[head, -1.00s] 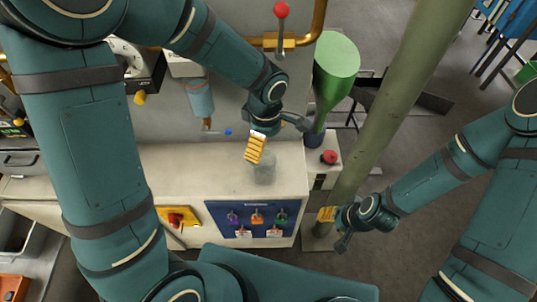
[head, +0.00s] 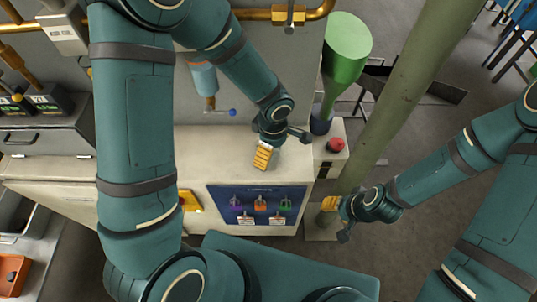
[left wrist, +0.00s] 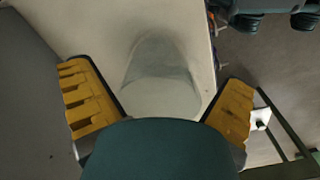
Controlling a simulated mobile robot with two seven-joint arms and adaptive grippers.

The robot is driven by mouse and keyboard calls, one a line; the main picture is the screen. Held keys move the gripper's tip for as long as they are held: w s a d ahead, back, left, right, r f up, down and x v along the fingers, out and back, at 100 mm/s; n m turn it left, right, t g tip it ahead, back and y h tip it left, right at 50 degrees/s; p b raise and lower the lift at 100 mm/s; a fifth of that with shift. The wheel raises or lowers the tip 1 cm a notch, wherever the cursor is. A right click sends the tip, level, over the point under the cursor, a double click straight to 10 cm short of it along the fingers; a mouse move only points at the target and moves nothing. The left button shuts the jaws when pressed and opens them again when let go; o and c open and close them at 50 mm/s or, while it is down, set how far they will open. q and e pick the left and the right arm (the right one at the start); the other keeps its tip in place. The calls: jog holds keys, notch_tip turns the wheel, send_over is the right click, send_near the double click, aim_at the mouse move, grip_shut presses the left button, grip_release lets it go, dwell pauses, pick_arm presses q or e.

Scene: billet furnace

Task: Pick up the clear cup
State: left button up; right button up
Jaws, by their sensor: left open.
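The clear cup (left wrist: 162,72) shows in the left wrist view as a pale, see-through shape on the light counter. It lies between the two yellow-padded fingers of my left gripper (left wrist: 157,88), with a gap to each side, and I see no contact. In the head view my left gripper (head: 264,157) is over the counter near its right end, and I cannot make out the cup behind it. The left gripper is open. My right gripper (head: 331,204) hangs in the air right of the counter; its opening is unclear.
The counter (head: 205,160) is clear to the left of my left gripper. A blue panel with coloured switches (head: 259,204) is on its front. A red button box (head: 334,146), a green funnel (head: 346,50) and a thick slanted post (head: 403,95) stand to the right.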

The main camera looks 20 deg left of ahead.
pick_arm(q)
jog(key=shift+f, duration=0.3)
jog(key=c, duration=1.2)
jog(key=shift+o, duration=0.2)
jog(key=shift+r, duration=0.15)
